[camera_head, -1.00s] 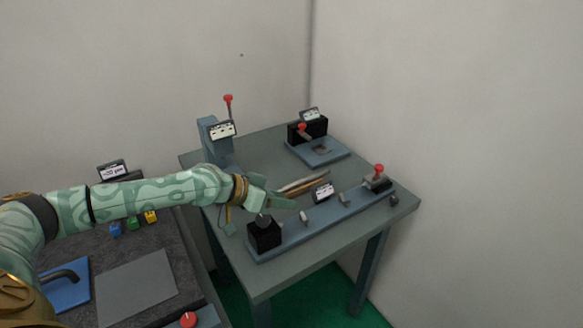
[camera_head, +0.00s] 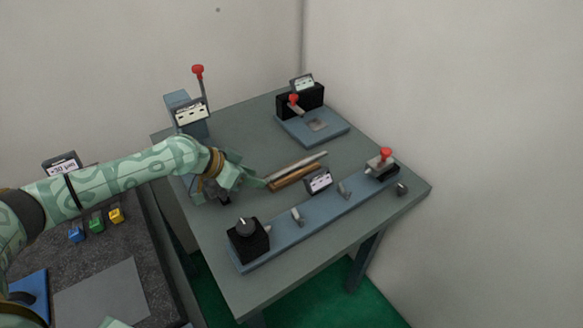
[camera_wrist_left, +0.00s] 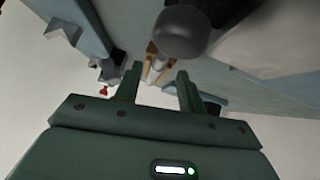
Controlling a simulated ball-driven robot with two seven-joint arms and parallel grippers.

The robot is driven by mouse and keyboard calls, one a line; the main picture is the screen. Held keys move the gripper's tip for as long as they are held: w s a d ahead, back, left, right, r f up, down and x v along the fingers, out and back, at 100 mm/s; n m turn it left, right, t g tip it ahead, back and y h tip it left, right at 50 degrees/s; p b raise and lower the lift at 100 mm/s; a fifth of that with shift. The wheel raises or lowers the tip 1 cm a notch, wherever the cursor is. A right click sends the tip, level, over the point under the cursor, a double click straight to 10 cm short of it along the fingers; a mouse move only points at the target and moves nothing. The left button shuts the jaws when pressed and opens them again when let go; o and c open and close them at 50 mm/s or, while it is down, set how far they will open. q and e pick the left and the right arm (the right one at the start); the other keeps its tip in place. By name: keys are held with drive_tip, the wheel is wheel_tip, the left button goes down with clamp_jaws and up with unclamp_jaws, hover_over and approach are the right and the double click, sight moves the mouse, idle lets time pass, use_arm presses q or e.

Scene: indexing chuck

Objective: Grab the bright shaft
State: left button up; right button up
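The bright shaft (camera_head: 302,164) is a thin silvery rod lying on the grey-green table, beside and nearly parallel to bronze-coloured rods (camera_head: 297,179). My left gripper (camera_head: 256,180) is just left of the rods' near ends, its fingers pointing toward them. In the left wrist view my left gripper (camera_wrist_left: 160,88) has its fingers apart, with pale and brown rod ends (camera_wrist_left: 155,66) showing beyond the gap. Nothing is held, and I cannot tell the exact distance to the rods. My right gripper is not recognisable in any view.
A long blue rail fixture (camera_head: 285,230) with a black block and knob (camera_head: 247,238) runs along the table's front. A blue stand with a red lever (camera_head: 190,112) is at back left. A black fixture on a blue plate (camera_head: 312,128) stands at the back.

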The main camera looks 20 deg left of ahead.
sight(278, 175)
use_arm(q)
drive_tip(key=shift+x, duration=0.8)
drive_tip(key=shift+w+d+f, duration=0.2)
drive_tip(key=shift+f, duration=0.1)
drive_tip(key=shift+c, duration=0.3)
use_arm(e)
drive_tip(key=shift+w+a+f, duration=0.2)
drive_tip(key=shift+w+f, duration=0.05)
drive_tip(key=shift+w, duration=0.5)
use_arm(q)
clamp_jaws()
drive_tip(key=shift+r, duration=0.15)
use_arm(e)
drive_tip(key=shift+s+a, duration=0.15)
drive_tip(key=shift+a, duration=0.2)
